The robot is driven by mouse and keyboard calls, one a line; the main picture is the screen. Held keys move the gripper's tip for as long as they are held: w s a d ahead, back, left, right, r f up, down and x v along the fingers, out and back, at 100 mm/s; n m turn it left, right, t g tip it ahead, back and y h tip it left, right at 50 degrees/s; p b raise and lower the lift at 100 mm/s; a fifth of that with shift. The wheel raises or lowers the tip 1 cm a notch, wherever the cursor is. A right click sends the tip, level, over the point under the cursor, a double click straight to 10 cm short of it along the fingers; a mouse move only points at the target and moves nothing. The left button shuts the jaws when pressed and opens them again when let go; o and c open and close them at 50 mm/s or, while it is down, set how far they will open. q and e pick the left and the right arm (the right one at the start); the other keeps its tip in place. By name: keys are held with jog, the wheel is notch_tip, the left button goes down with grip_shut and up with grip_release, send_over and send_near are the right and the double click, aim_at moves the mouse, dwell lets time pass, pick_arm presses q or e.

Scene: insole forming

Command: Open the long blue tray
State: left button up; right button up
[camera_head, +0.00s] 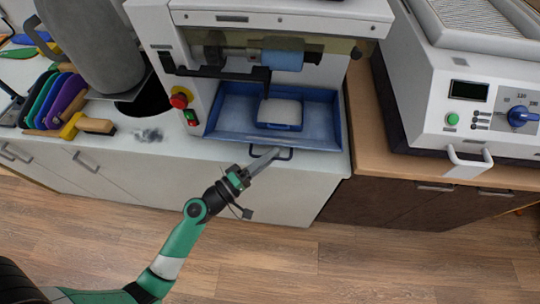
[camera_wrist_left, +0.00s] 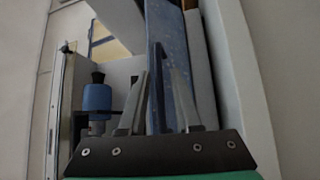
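The long blue tray (camera_head: 225,121) sits under the white press, with a small dark handle (camera_head: 286,155) at its front edge. A white pad in a smaller blue frame (camera_head: 279,112) lies in it. My left gripper (camera_head: 273,153) is at the handle, its fingertips overlapping the handle's middle in the head view. In the left wrist view its two fingers (camera_wrist_left: 155,62) show a narrow gap with dark blue in and behind it. I cannot tell whether they are closed on the handle. My right gripper is not in view.
The white press (camera_head: 158,30) has a red stop button (camera_head: 179,100) on its front left. Colored tools in a rack (camera_head: 60,98) stand at the left. A white machine with a blue knob (camera_head: 521,116) stands at the right. The wooden floor (camera_head: 370,265) in front is clear.

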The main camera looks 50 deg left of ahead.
pick_arm(q)
grip_shut()
dwell(1.2)
